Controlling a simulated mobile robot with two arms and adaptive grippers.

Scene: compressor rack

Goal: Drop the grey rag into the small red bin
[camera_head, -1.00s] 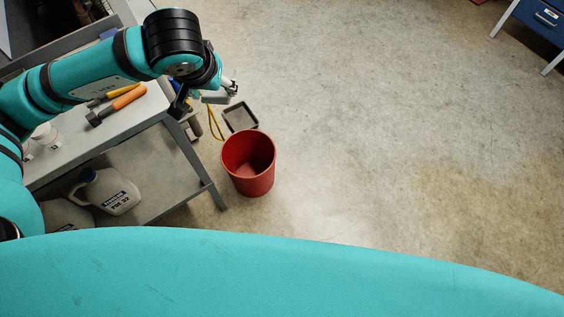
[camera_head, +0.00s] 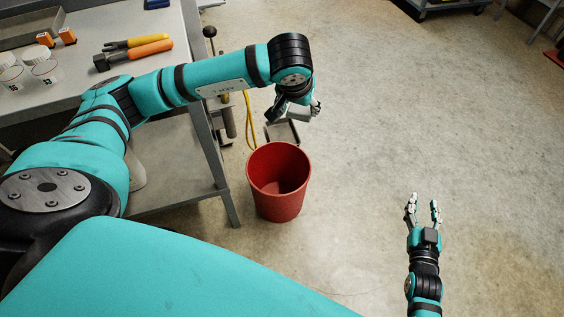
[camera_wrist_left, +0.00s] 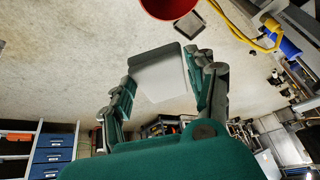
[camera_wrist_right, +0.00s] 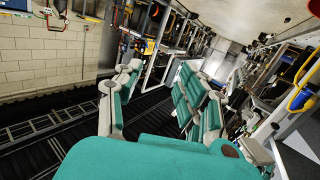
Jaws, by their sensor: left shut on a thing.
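The small red bin (camera_head: 278,190) stands upright and open on the floor beside the bench leg. Its rim also shows at the top of the left wrist view (camera_wrist_left: 170,8). My left gripper (camera_head: 296,112) is above and just behind the bin in the head view. In the left wrist view, the grey rag (camera_wrist_left: 160,78) sits between its fingers, which are shut on it. In the head view the rag is mostly hidden by the gripper. My right gripper (camera_head: 423,206) is open and empty, right of the bin.
A grey bench (camera_head: 90,92) at left carries orange-handled tools (camera_head: 136,52) and white-lidded jars (camera_head: 44,66). A yellow hose (camera_head: 248,122) hangs near the bench's edge, and a small grey tray (camera_head: 284,131) lies behind the bin.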

